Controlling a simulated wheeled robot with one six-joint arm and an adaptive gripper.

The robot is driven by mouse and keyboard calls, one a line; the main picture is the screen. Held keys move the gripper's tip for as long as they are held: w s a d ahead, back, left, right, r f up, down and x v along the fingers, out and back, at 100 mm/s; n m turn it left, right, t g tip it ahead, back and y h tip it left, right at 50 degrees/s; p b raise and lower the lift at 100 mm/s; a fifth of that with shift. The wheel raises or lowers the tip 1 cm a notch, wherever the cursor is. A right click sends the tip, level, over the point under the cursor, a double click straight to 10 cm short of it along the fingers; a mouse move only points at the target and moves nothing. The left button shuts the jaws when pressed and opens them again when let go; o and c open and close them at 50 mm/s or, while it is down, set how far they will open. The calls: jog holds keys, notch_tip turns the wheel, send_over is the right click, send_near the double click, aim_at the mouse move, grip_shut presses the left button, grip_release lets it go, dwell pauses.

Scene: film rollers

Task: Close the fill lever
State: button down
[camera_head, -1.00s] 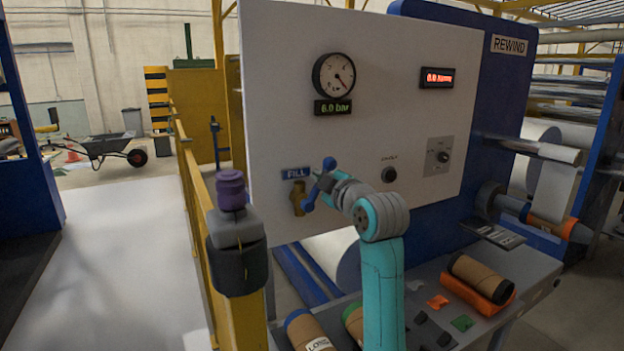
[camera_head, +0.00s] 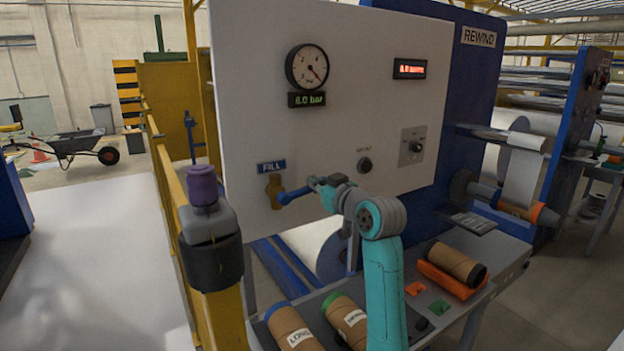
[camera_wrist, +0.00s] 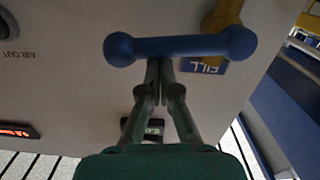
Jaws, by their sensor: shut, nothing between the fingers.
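The fill lever (camera_head: 297,194) is a blue bar with rounded ends on a brass valve (camera_head: 273,192) below the FILL label (camera_head: 271,167). It sticks out to the right, close to level, with its right end slightly higher. In the wrist view the lever (camera_wrist: 180,47) lies across the upper picture, with part of the brass valve (camera_wrist: 222,16) behind its right end. My gripper (camera_head: 317,183) is at the lever's outer part. In the wrist view my gripper (camera_wrist: 160,64) is shut and empty, its fingertips against or very near the bar; contact is unclear.
A yellow post with a purple-topped beacon (camera_head: 203,188) stands at left. Cardboard cores (camera_head: 290,328) lie on the bench below.

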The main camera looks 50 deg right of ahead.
jog(key=shift+d+f, duration=0.2)
jog(key=shift+f, duration=0.35)
jog(key=shift+s+f, duration=0.1)
jog(key=shift+f, duration=0.1)
jog(key=v, duration=1.2)
jog(key=shift+r, duration=0.2)
dwell(0.4)
